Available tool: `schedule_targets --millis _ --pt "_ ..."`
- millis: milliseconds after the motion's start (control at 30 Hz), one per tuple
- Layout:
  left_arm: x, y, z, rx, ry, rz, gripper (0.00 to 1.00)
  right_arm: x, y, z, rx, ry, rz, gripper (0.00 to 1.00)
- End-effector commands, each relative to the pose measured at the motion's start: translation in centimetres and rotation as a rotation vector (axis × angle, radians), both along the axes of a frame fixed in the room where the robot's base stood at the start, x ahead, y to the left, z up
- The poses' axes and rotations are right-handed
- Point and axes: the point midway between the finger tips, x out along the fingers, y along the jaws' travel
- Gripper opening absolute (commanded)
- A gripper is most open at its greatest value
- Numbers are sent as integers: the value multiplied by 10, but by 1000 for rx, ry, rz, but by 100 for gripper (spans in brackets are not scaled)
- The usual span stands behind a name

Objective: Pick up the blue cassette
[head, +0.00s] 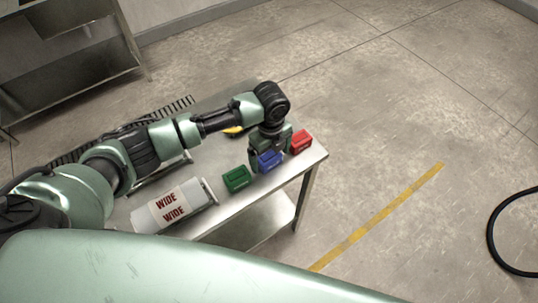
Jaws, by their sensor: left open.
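The blue cassette (269,161) is a small block on the steel table, between a green cassette (235,178) on its left and a red cassette (301,142) on its right. My left gripper (256,160) points down at the blue cassette from above and behind it. Its jaws are open, and one finger shows at the cassette's left side. The other finger is mostly hidden, so I cannot tell whether it touches the cassette. My right gripper is not in view.
The steel table (232,204) has a lower shelf and a free front edge. A yellow item (233,130) is partly hidden behind my arm. A black hose (492,235) lies on the floor at right.

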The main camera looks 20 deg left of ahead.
Motion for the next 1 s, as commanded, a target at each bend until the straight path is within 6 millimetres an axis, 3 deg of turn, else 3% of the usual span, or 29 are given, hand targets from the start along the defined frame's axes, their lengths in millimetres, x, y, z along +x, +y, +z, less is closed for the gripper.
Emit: schedule_targets --millis 133,367,633,1000 --pt "0 1 -14 1 0 1 94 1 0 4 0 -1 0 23" --pt "0 0 -16 0 -1 0 94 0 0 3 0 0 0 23" --pt "0 1 -15 0 -1 1 23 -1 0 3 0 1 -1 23" --pt "1 0 -9 0 -4 1 24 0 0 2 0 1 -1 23"
